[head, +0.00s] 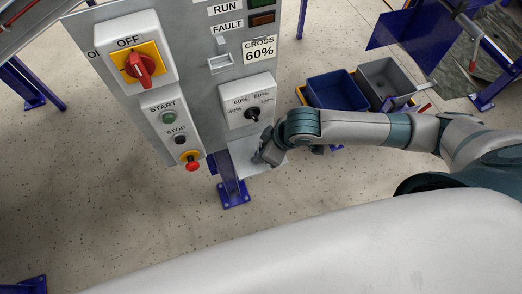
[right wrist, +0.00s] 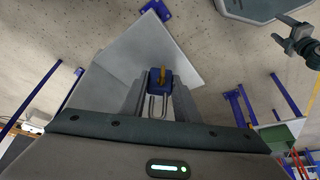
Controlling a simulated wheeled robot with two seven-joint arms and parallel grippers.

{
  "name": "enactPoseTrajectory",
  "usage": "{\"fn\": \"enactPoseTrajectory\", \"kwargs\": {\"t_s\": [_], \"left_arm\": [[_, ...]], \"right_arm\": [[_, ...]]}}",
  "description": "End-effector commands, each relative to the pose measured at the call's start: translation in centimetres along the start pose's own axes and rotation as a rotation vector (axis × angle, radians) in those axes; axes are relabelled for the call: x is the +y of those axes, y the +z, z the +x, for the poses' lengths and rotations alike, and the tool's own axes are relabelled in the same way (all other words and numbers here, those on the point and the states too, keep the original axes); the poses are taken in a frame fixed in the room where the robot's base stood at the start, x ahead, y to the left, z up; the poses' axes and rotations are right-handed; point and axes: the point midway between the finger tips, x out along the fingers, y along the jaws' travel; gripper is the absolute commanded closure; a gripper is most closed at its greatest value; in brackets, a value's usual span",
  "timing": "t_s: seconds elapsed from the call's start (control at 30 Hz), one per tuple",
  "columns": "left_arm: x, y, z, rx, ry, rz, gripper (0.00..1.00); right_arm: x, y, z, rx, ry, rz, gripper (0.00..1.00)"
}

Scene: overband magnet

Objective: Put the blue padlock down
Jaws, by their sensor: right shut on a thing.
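The blue padlock (right wrist: 160,77) is between the two fingers of my right gripper (right wrist: 160,92) in the right wrist view. Its metal shackle points toward the wrist camera and a brass-coloured part shows at its far end. My right gripper, shut on the padlock, also shows in the head view (head: 266,152), beside the lower right edge of the control panel. The padlock cannot be made out there. A pale grey shelf plate (right wrist: 186,62) lies beyond the padlock; whether they touch I cannot tell. My left gripper (right wrist: 281,29) is small in the right wrist view, empty, its fingers apart.
The control panel (head: 198,92) has a red rotary switch (head: 140,68), a selector knob (head: 252,114) and a red stop button (head: 192,164), close to my right gripper. A blue bin (head: 336,92) and a grey bin (head: 385,80) stand behind my right arm. Open floor lies left.

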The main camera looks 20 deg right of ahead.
Motion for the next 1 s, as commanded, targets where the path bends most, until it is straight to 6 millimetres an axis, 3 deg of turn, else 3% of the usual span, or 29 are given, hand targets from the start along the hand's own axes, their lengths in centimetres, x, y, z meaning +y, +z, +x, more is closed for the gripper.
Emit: {"fn": "enactPoseTrajectory", "kwargs": {"t_s": [0.47, 0.5, 0.53, 1.0], "left_arm": [[-0.02, 0.02, -0.18, 0.000, 0.000, 0.000, 0.33], [-0.03, 0.02, -0.16, 0.000, 0.000, 0.000, 0.33], [-0.02, 0.02, -0.16, 0.000, 0.000, 0.000, 0.33], [-0.07, 0.03, -0.07, 0.000, -0.001, 0.000, 0.33]], "right_arm": [[-0.05, 0.38, 0.77, 0.000, -0.001, 0.000, 1.00], [-0.04, 0.37, 0.76, 0.000, 0.000, 0.000, 0.63], [-0.04, 0.37, 0.75, 0.000, 0.000, 0.000, 0.56], [0.00, 0.23, 0.23, 0.002, 0.000, -0.001, 0.54]]}}
